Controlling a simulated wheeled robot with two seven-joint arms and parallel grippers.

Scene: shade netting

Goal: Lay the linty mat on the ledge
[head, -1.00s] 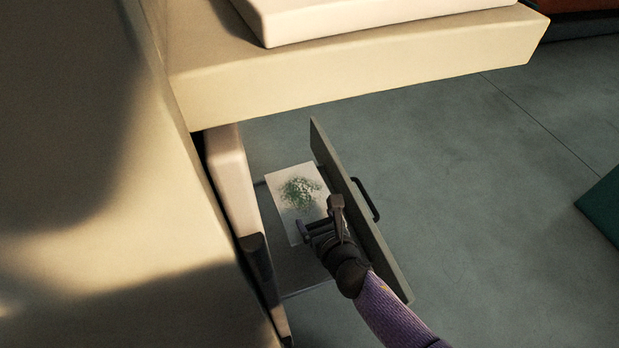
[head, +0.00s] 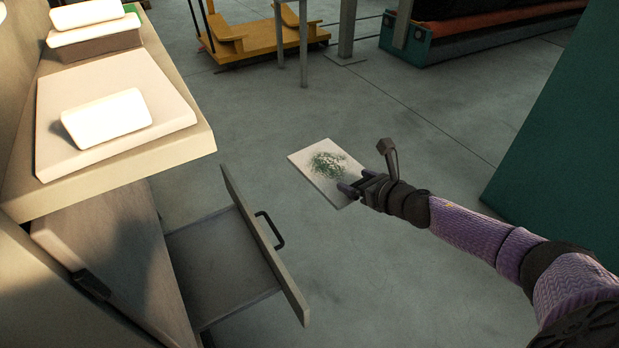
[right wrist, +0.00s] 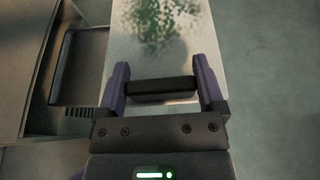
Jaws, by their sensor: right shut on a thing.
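The linty mat (head: 312,178) is a thin pale rectangular sheet with green specks of lint over its middle. My right gripper (head: 350,188) is shut on its near right edge and holds it in the air, to the right of the open drawer. In the right wrist view the mat (right wrist: 190,62) reaches away from the fingers (right wrist: 160,78), and a dark bar lies between them. A beige ledge-like surface (head: 190,147) is at the upper left, apart from the mat; I cannot tell if it is the task's ledge. My left gripper is not in view.
An open, empty drawer (head: 215,265) with a dark handle (head: 271,232) juts out below the beige surface. A pale slab and white blocks (head: 106,118) stand on that surface. A yellow cart (head: 262,38) is at the back, a large green panel (head: 565,130) at the right. Grey floor is clear between.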

